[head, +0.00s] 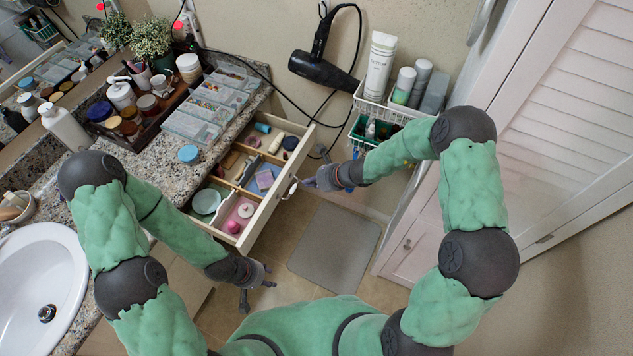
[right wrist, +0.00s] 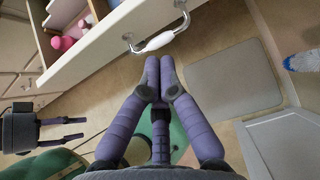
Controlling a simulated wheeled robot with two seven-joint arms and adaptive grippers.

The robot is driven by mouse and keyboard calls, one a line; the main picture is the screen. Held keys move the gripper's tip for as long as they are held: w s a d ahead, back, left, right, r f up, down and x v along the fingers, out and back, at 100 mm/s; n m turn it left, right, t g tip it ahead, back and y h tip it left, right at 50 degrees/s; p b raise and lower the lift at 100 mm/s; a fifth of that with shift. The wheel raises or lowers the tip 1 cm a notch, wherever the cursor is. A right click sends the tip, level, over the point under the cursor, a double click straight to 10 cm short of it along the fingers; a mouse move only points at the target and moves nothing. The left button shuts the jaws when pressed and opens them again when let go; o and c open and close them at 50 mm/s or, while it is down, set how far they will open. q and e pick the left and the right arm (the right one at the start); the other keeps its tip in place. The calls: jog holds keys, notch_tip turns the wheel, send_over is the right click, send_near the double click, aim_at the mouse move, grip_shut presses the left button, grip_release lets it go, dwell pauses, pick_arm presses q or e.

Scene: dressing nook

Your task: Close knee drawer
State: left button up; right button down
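The knee drawer (head: 272,207) is pulled out from under the granite counter, with its divided inside showing. Its front (right wrist: 90,45) carries a bar handle (head: 290,188) with a pale grip, which also shows in the right wrist view (right wrist: 158,41). My right gripper (head: 309,183) points at the handle from the right. In the right wrist view its fingertips (right wrist: 160,60) are together, with nothing between them, just short of the handle. My left gripper (head: 258,288) hangs low in front of the counter, below the drawer. Its fingers (right wrist: 72,128) are apart and empty.
The drawer holds a pink bottle (head: 233,227), a green dish (head: 206,201) and other small items. A wire basket (head: 390,112) with bottles hangs at the wall. A white louvered door (head: 570,110) stands at right. A grey mat (head: 335,243) lies on the floor.

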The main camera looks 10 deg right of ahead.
aim_at(284, 180)
jog(key=w+a+f, duration=0.1)
jog(key=w+a+b, duration=0.1)
jog(key=a, duration=0.1)
jog(key=w+a+f, duration=0.1)
jog(key=w+a, duration=0.1)
jog(key=shift+a+f+b, duration=0.2)
jog(key=shift+f+b, duration=0.15)
jog(key=shift+b, duration=0.05)
pick_arm(q)
notch_tip(284, 180, down, 2)
jog(key=shift+f, duration=0.15)
